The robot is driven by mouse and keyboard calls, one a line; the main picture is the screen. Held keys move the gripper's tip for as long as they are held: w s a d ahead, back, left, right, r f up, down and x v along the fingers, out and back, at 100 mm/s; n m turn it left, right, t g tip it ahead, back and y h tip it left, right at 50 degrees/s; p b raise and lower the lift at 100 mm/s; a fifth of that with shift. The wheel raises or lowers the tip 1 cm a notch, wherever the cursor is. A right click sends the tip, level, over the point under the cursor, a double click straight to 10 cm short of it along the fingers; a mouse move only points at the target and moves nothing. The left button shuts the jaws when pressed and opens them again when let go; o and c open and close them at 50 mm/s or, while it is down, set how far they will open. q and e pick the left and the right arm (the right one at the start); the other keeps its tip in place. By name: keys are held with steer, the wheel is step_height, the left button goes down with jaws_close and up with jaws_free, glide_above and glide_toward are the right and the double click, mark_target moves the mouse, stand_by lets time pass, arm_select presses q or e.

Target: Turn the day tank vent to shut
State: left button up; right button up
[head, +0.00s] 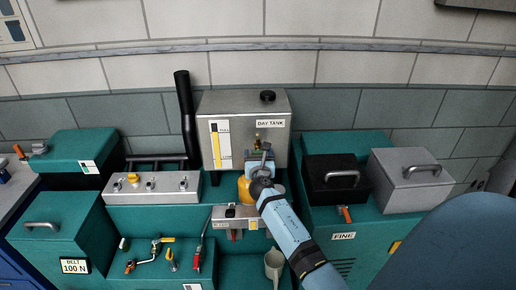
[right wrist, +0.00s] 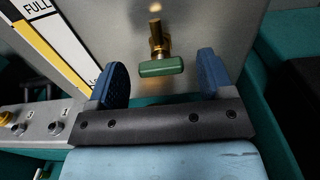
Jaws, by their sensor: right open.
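The day tank (head: 222,108) is a grey metal box with a black cap, a "DAY TANK" label and a yellow level gauge marked "FULL". Its vent, a brass valve (head: 257,138) on the front, has a green bar handle (right wrist: 160,68) that shows clearly in the right wrist view. The handle lies crosswise to the brass stem there. My right gripper (head: 260,160) is in front of the tank. In the right wrist view its open fingers (right wrist: 161,80) stand on either side of the handle, with a gap at each end. My left gripper is not in view.
A grey panel with knobs (head: 150,187) is left of the tank, beside a black pipe (head: 186,115). A black box (head: 330,170) and a grey box (head: 405,165) stand to the right. Below are a yellow round object (head: 244,188), small valves (head: 158,255) and a cup (head: 273,262).

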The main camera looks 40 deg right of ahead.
mark_target(258, 153)
steer(key=x, duration=0.4)
steer(key=c, duration=0.9)
